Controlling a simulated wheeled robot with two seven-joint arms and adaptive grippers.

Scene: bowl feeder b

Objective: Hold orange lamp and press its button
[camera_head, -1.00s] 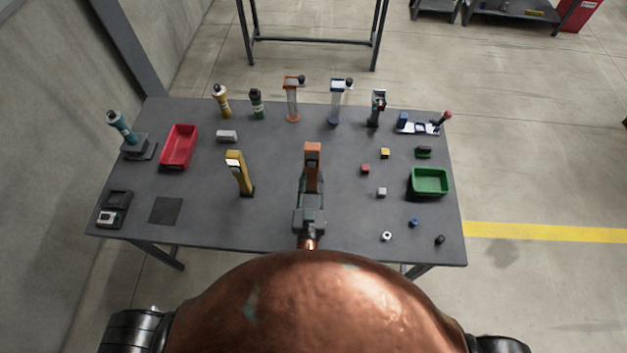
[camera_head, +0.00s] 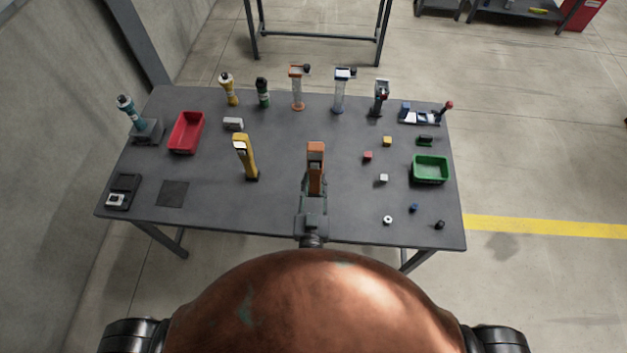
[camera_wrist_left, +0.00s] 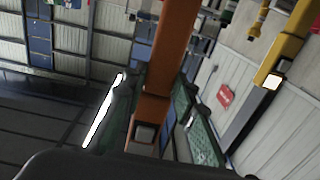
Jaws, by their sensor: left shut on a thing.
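The orange lamp (camera_head: 315,150) stands out at the front middle of the table in the head view. My left gripper (camera_head: 314,188) is shut on the orange lamp's body from the near side. In the left wrist view the orange lamp (camera_wrist_left: 172,50) runs up through the middle, tilted in the picture, between my green-padded left gripper fingers (camera_wrist_left: 155,110). A small grey square button (camera_wrist_left: 144,133) shows on the lamp's face, with no finger on it. The lamp's lower end is hidden, so I cannot tell whether it touches the table. My right gripper is out of view.
A yellow lamp (camera_head: 247,158) stands just left on the dark table (camera_head: 275,205). A red bin (camera_head: 187,133) is at left, a green bin (camera_head: 430,170) at right. Small blocks lie right of the orange lamp. Several upright devices line the back edge.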

